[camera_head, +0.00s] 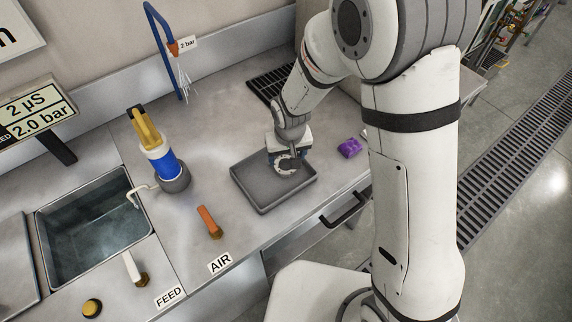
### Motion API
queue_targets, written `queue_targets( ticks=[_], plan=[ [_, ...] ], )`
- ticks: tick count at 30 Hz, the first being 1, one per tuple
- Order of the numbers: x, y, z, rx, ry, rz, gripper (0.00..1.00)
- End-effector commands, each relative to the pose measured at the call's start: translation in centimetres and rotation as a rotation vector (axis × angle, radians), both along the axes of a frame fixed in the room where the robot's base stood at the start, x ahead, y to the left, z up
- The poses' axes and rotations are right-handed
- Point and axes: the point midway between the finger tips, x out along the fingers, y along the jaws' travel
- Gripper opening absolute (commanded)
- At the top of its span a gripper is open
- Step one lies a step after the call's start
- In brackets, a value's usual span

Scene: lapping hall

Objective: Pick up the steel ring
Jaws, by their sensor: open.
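My gripper (287,160) points down over a shallow grey tray (264,207) on the steel counter. A pale, curved piece that looks like the steel ring (284,171) shows just below the jaws, inside the tray's outline. Its far side is hidden by my gripper. The jaws are open and very close to the ring; I cannot tell whether they touch it or stand around it.
A blue bottle (162,163) with a yellow top stands left of the tray. An orange-handled valve (209,222) is in front. A purple block (349,148) lies to the right. A sink (95,230) is at the left, and a drain grate (268,86) is behind.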

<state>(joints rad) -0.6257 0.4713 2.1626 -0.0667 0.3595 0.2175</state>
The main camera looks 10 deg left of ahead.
Motion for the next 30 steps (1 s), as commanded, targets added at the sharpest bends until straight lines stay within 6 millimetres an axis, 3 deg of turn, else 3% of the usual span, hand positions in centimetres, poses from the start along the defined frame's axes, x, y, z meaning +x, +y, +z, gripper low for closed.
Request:
queue_targets(
  ticks=[9,18,30],
  plan=[
    [0.4,0.3,-3.7,-0.001,0.003,0.001,0.69],
    [0.5,0.4,-4.2,0.001,0.000,0.001,0.69],
    [0.4,0.4,-4.2,0.000,0.001,0.002,0.37]
  ],
)
